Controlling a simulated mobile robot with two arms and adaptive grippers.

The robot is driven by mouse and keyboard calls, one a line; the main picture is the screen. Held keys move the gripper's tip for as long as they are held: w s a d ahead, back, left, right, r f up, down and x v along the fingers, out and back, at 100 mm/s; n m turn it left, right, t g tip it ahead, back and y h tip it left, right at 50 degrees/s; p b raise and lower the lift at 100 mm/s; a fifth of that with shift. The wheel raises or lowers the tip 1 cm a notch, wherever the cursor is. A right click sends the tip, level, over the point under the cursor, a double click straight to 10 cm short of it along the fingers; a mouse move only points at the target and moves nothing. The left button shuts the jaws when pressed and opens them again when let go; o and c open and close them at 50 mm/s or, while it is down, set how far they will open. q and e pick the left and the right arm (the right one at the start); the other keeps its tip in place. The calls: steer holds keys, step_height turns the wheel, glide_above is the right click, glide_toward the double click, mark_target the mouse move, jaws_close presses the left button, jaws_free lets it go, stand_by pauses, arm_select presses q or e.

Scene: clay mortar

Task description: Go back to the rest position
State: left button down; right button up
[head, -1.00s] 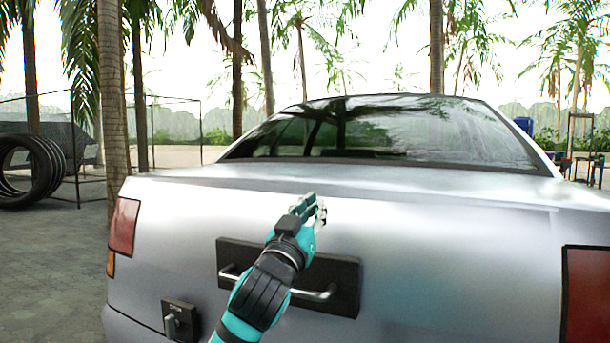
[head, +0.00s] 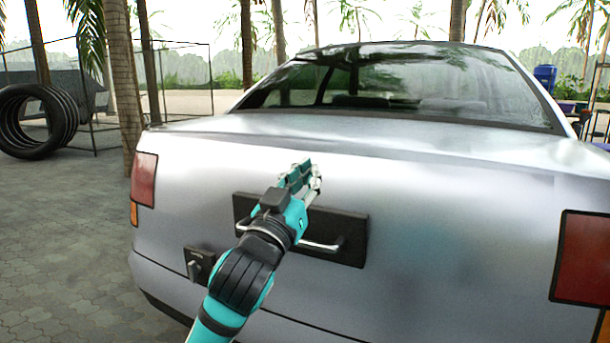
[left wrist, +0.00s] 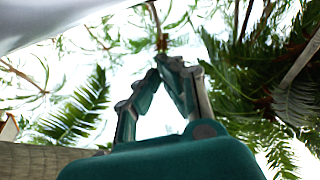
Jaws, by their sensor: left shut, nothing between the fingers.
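My left gripper (head: 304,178) is in front of the rear of a silver car (head: 440,240), over the upper edge of a black plate (head: 349,228) with a metal handle (head: 322,246). In the left wrist view the gripper's fingers (left wrist: 166,66) point up and meet at the tips, with nothing between them. My left forearm covers the left part of the handle. The head view does not show whether the gripper touches the car. My right gripper is in neither view.
A small black box with a knob (head: 197,266) sits on the car, left of the plate. Stacked tyres (head: 38,122) and a wire-frame enclosure (head: 150,90) stand at the left. A palm trunk (head: 124,80) rises beside the car. Paved ground (head: 65,240) at the left is clear.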

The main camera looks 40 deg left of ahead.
arm_select(q)
steer(key=shift+s+f, duration=0.15)
steer(key=shift+s, duration=0.3)
